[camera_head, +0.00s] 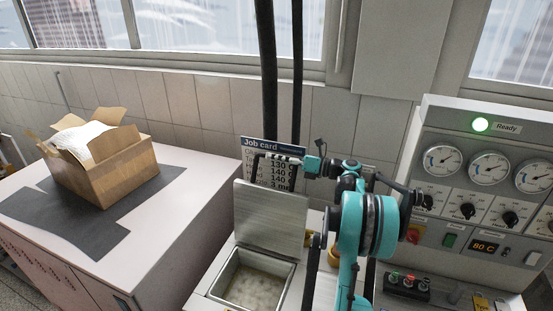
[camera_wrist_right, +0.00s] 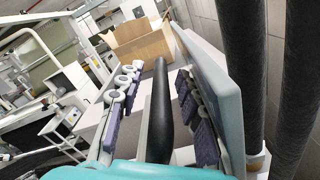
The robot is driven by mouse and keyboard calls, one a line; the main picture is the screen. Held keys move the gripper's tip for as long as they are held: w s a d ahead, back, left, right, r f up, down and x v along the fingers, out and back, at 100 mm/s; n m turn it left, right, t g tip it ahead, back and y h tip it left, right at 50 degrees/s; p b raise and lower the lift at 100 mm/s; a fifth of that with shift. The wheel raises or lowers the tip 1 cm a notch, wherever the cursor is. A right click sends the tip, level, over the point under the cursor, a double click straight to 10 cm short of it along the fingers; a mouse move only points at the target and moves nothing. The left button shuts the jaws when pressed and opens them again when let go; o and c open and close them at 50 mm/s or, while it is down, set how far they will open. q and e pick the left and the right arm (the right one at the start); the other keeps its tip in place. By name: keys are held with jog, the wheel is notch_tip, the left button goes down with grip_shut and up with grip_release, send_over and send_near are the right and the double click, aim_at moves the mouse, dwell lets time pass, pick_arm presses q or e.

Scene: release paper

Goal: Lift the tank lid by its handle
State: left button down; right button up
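The tank (camera_head: 252,279) is a pale square basin at the bottom centre of the head view, with murky liquid inside. Its grey lid (camera_head: 268,215) stands raised, close to upright, at the back of the basin. My right gripper (camera_head: 275,160) is above the lid's top edge, in front of the job card. In the right wrist view, the black bar handle (camera_wrist_right: 159,110) lies between the spread fingers of my right gripper (camera_wrist_right: 155,85), with gaps visible on both sides. My left gripper is not seen.
A control panel (camera_head: 480,205) with gauges, knobs and a green lamp stands at the right. A cardboard box (camera_head: 108,176) sits on a dark mat (camera_head: 80,237) on the left bench. The job card (camera_head: 250,146) is behind the gripper. Dark vertical pipes (camera_head: 267,70) rise behind.

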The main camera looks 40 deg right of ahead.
jog(key=v, duration=1.2)
jog(key=shift+f, duration=0.15)
